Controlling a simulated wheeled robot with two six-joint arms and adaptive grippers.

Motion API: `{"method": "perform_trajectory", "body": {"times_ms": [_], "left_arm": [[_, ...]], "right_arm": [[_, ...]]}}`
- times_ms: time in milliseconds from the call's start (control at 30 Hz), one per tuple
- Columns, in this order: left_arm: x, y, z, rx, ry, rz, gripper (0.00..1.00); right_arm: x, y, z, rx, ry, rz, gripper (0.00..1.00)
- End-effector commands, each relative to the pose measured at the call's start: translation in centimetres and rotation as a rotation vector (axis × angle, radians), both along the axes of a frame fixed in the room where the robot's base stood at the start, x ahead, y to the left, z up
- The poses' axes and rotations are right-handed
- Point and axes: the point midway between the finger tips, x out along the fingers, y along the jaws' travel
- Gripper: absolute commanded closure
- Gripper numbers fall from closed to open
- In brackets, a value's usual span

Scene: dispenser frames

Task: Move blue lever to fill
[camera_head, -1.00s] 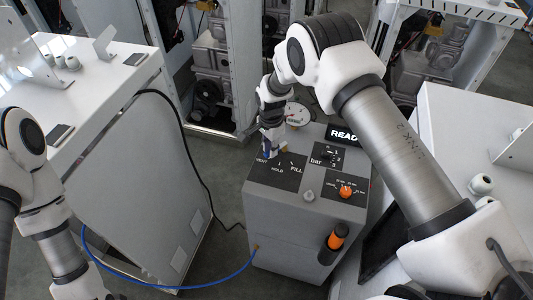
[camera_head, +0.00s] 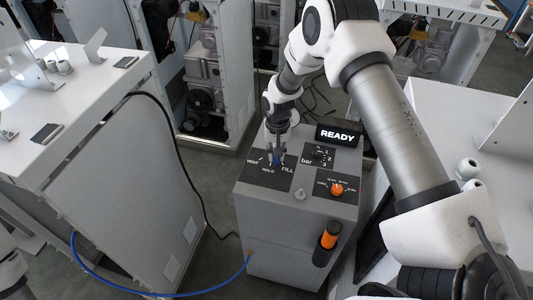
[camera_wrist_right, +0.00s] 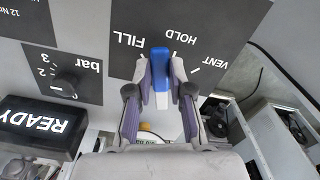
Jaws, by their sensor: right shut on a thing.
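The blue lever (camera_head: 279,162) stands on the black VENT / HOLD / FILL plate (camera_head: 262,178) on top of the grey dispenser box (camera_head: 262,207). In the right wrist view the lever (camera_wrist_right: 160,67) stands between the FILL and HOLD labels. My right gripper (camera_head: 277,156) comes down on it from above. In the wrist view the two fingers of this gripper (camera_wrist_right: 162,77) are closed around the lever, one on each side. The lever's lower part is partly hidden by the fingers.
A READY display (camera_head: 338,136), a black bar knob (camera_wrist_right: 66,84) and an orange knob (camera_head: 337,188) share the box top. An orange-ended handle (camera_head: 328,240) hangs on its front. A blue hose (camera_head: 170,294) runs low at the left. White benches flank the box.

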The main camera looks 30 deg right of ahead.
Motion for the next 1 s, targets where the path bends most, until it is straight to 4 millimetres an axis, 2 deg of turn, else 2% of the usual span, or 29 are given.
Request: {"method": "perform_trajectory", "body": {"times_ms": [200, 500, 1000], "left_arm": [[0.0, 0.0, -0.6, 0.0, 0.0, 0.0, 0.6], [0.0, 0.0, -1.0, 0.0, 0.0, 0.0, 0.6], [0.0, 0.0, -1.1, 0.0, 0.0, 0.0, 0.6]], "right_arm": [[-0.6, -1.0, -0.4, 0.001, 0.006, 0.179, 1.0], [-0.8, -1.9, -0.4, 0.001, 0.006, 0.348, 1.0], [-0.9, -2.3, -0.3, 0.001, 0.007, 0.406, 1.0]]}}
